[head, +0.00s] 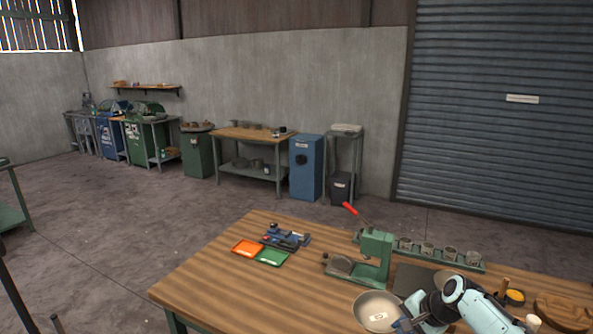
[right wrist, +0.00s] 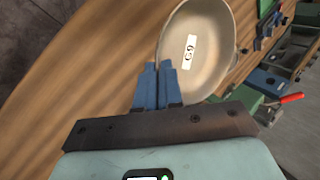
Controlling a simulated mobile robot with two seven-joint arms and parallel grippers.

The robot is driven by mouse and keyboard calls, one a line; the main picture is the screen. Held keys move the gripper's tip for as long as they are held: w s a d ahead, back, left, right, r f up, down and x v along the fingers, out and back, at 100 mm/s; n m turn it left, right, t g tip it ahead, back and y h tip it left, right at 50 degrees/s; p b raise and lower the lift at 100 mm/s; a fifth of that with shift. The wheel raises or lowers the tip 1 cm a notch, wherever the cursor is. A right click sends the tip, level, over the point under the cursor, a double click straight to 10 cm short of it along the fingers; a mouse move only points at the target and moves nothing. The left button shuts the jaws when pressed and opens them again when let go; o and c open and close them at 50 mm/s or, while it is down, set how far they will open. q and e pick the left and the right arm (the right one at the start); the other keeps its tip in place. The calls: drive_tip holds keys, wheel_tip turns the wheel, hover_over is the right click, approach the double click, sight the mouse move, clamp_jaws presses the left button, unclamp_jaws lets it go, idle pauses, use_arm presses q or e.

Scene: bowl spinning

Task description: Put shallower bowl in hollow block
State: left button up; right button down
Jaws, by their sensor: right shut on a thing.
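A pale beige bowl (head: 376,311) with a white label is at the front of the wooden table in the head view. It fills the upper middle of the right wrist view (right wrist: 212,70), its inside facing the camera. My right gripper (head: 403,324) is shut on the bowl's rim; its blue fingers pinch the near edge in the right wrist view (right wrist: 159,68). I cannot tell whether the bowl touches the table. A brown wooden block (head: 562,313) with a carved-looking top lies at the table's right; its hollow is unclear. My left gripper is not in view.
A green press (head: 376,255) with a red handle stands behind the bowl. Orange (head: 246,248) and green (head: 272,257) trays lie left of it. A green rack (head: 470,266) of several cups is behind. The table's left front (head: 235,290) is clear.

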drive_tip(key=s+a+f+n+g+y, duration=0.1)
drive_tip(key=s+a+f+n+g, duration=0.1)
drive_tip(key=s+a+f+n, duration=0.2)
drive_tip(key=s+a+f+n+g+y, duration=0.1)
drive_tip(key=s+a+f+n+g, duration=0.2)
drive_tip(key=f, duration=0.6)
drive_tip(key=s+a+n, duration=0.1)
drive_tip(key=s+n, duration=0.1)
drive_tip(key=n, duration=0.1)
drive_tip(key=shift+s+a+f, duration=0.15)
drive_tip(key=shift+a+f, duration=0.05)
drive_tip(key=shift+a, duration=0.15)
